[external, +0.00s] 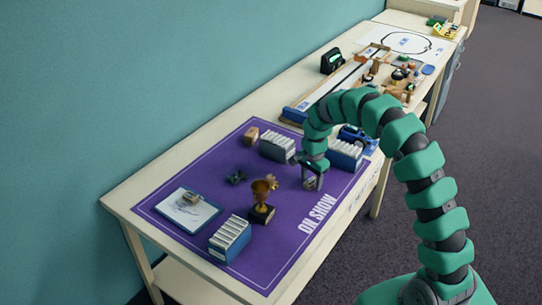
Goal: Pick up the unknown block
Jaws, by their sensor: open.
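My gripper (312,175) is open and points down, low over the right part of the purple mat (215,170). A small grey-brown block (309,184) shows at its fingertips; I cannot tell whether it is between the fingers or just behind them. Another small block (190,198) lies on the clipboard (184,212) at the left. A light brown block (251,134) sits at the mat's far edge. Which of these is the unknown block is not clear from this view.
A gold trophy (261,195) on a dark base and a small dark object (236,177) stand left of my gripper. A wooden tray (370,82) of parts lies beyond.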

